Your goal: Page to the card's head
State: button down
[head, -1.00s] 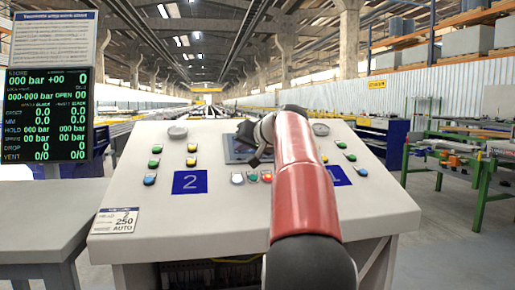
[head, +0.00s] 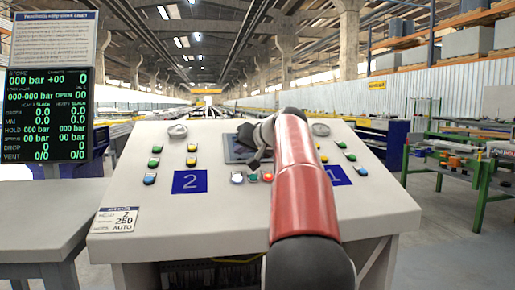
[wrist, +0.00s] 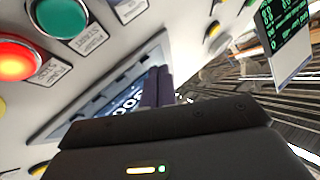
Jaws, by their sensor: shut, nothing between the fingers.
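A white card (head: 115,220) with printed lines, including 250 and AUTO, lies at the lower left of the sloped console. A grey-framed screen (head: 232,150) sits in the console's upper middle, partly hidden by my gripper (head: 254,161). In the wrist view the screen (wrist: 128,103) shows pale digits on blue. My gripper's dark fingers (wrist: 158,86) are together and empty, in front of part of the screen; contact cannot be told. The red button glows in the wrist view (wrist: 15,62).
A black readout board (head: 47,115) with green figures stands at the left, under a printed sheet (head: 53,45). Blue plates marked 2 (head: 190,182) and 1 (head: 338,175) and several coloured buttons flank the screen. The lower console face is clear apart from the card.

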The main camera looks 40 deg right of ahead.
jog(key=shift+w+d+f, duration=0.1)
jog(key=shift+w+f, duration=0.05)
jog(key=shift+f, duration=0.25)
dwell(0.3)
jog(key=shift+r, duration=0.15)
jog(key=shift+s+a+r+p, duration=0.2)
jog(key=shift+s+r+p, duration=0.15)
jog(key=shift+r, duration=0.35)
jog(key=r+p, duration=0.1)
jog(key=s+a+r+p, duration=0.1)
jog(key=r, duration=0.1)
jog(key=s+r+p, duration=0.1)
jog(key=r, duration=0.1)
jog(key=shift+a+r, duration=0.15)
jog(key=shift+r, duration=0.05)
dwell(1.1)
